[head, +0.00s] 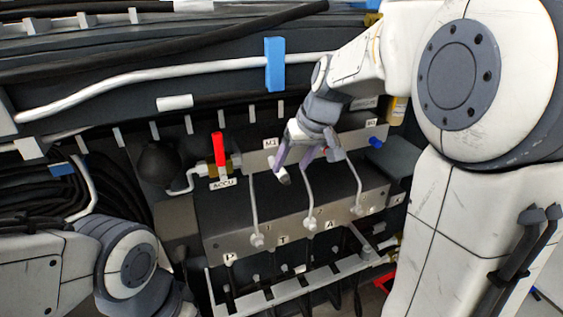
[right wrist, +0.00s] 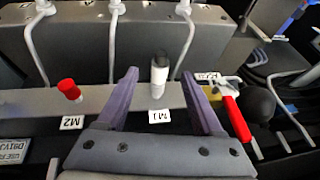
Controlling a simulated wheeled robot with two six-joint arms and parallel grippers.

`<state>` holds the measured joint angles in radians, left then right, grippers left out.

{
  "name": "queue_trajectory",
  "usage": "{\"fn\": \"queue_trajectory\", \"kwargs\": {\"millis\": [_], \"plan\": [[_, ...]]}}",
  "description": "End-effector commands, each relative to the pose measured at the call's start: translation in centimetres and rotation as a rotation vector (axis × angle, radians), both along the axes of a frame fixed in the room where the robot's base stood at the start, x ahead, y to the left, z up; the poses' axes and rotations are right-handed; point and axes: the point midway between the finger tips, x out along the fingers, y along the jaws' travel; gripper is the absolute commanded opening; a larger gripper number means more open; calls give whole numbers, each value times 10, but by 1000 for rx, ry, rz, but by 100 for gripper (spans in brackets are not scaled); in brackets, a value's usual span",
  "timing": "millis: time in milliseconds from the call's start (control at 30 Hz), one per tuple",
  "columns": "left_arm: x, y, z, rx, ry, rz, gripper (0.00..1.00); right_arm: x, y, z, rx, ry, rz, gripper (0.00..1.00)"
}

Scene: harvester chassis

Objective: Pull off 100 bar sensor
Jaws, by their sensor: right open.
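A small white cylindrical sensor with a dark cap (right wrist: 159,75) stands at the M1 label in the right wrist view. No pressure marking on it is readable, so I cannot tell if it is the 100 bar one. In the head view a pale cylinder (head: 283,177) beside the fingers appears to be the same sensor. My right gripper (right wrist: 159,92) is open, with one purple finger on each side of the sensor and visible gaps between. It also shows in the head view (head: 306,156) over the valve block. My left arm shows at lower left; its gripper is out of view.
A red cap (right wrist: 68,89) sits at the M2 label. Grey rods run across the valve block (head: 222,236). A black sphere (head: 158,162) and hoses are at left.

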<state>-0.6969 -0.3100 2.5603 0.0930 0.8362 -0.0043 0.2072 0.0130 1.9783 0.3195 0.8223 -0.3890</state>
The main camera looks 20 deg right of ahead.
Motion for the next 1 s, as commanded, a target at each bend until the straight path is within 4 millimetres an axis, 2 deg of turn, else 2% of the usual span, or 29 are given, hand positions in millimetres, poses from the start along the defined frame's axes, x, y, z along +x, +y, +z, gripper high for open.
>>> {"fn": "queue_trajectory", "kwargs": {"millis": [100, 300, 633, 667, 700, 833, 900, 933, 1000], "plan": [[0, 0, 7, 0, 0, -1, 50, 6, 4, -17, 2, 5, -1, 68], [0, 0, 11, 0, 0, -2, 50, 14, 7, -35, 1, 2, 1, 68], [0, 0, 11, 0, 0, -2, 50, 16, 7, -39, 0, -1, 0, 68], [0, 0, 11, 0, 0, -2, 50, 16, 7, -39, 0, -1, 0, 64], [0, 0, 11, 0, 0, -2, 50, 16, 7, -39, 0, -1, 0, 49], [0, 0, 11, 0, 0, -2, 50, 16, 7, -39, 0, -1, 0, 0], [0, 0, 11, 0, 0, -2, 50, 16, 7, -39, 0, -1, -1, 0], [0, 0, 11, 0, 0, -2, 50, 16, 7, -39, 0, -1, -1, 21], [0, 0, 11, 0, 0, -2, 50, 16, 7, -39, 0, -1, -1, 0]]}}
